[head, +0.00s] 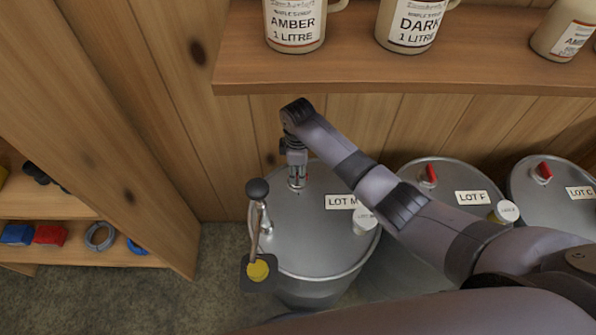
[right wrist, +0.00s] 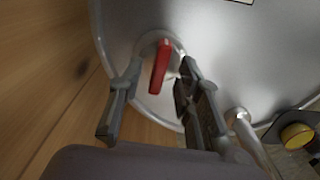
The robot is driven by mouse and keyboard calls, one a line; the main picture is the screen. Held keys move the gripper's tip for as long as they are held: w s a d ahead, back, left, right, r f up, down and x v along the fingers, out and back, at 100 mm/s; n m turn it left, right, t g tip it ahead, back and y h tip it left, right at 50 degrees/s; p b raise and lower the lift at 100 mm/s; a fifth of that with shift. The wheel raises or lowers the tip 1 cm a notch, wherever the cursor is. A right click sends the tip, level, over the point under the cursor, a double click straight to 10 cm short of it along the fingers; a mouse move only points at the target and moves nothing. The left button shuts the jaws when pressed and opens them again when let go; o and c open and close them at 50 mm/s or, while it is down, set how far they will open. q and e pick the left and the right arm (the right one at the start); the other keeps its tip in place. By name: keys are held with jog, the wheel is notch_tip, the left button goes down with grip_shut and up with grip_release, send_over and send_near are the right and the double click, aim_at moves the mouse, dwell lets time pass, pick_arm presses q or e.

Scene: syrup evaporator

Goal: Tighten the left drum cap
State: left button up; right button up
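The left drum (head: 315,240) is a metal drum labelled LOT M, standing below the shelf. Its cap, a round fitting with an upright red grip (right wrist: 160,65), is near the drum's rim in the right wrist view. In the head view it is mostly hidden by my right gripper (head: 297,187). My right gripper, also seen in the right wrist view (right wrist: 155,88), points down over the cap. Its fingers are apart, one on each side of the red grip, with visible gaps. My left gripper is not in view.
A black-knobbed lever (head: 258,190) and a yellow disc on a dark plate (head: 258,269) are at the drum's left edge. A shelf (head: 360,70) with jugs overhangs behind. Drums LOT F (head: 450,180) and LOT C (head: 560,200) stand right. A white round piece (head: 365,220) lies on the left drum.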

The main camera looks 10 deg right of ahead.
jog(key=shift+f, duration=0.55)
grip_shut()
